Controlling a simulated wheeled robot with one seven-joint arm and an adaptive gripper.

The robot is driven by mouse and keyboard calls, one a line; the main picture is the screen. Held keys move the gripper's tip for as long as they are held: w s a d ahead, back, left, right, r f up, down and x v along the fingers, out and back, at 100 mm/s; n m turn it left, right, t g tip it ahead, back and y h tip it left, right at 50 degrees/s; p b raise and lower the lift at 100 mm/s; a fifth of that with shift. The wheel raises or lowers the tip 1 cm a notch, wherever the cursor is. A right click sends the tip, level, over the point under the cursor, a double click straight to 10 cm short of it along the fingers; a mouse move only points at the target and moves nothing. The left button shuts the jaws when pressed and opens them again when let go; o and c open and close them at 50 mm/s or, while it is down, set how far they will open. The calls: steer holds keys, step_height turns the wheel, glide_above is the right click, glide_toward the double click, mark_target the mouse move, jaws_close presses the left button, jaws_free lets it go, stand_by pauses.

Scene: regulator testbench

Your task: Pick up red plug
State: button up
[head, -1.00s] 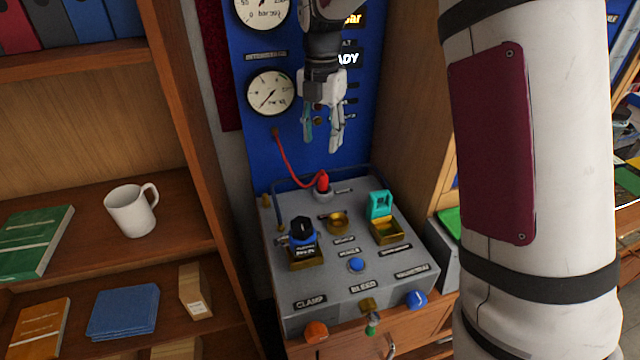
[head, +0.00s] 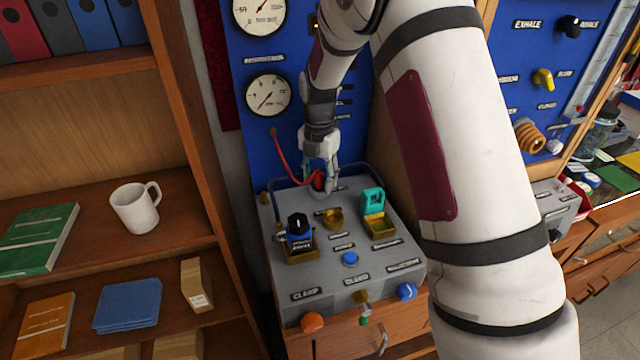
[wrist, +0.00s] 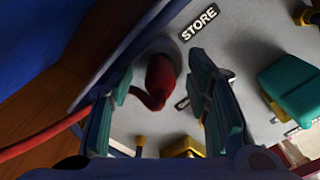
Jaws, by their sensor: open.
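The red plug (head: 318,181) stands in its socket at the back of the grey bench top, with a red hose (head: 281,158) running from it up to the blue panel. My gripper (head: 320,187) is pointing down over the plug, with its fingers on either side of it and partly hiding it. In the wrist view the red plug (wrist: 160,78) shows between the two teal fingers of my gripper (wrist: 165,105), near a "STORE" label. The fingers are apart. I cannot tell whether either one touches the plug.
The grey bench (head: 330,263) carries a black-and-blue regulator (head: 299,232) at left, a brass cup (head: 333,218), a teal clamp piece (head: 373,202) at right and a blue button (head: 350,258). A wooden shelf with a white mug (head: 136,207) stands left.

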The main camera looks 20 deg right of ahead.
jaws_close()
stand_by(0.3)
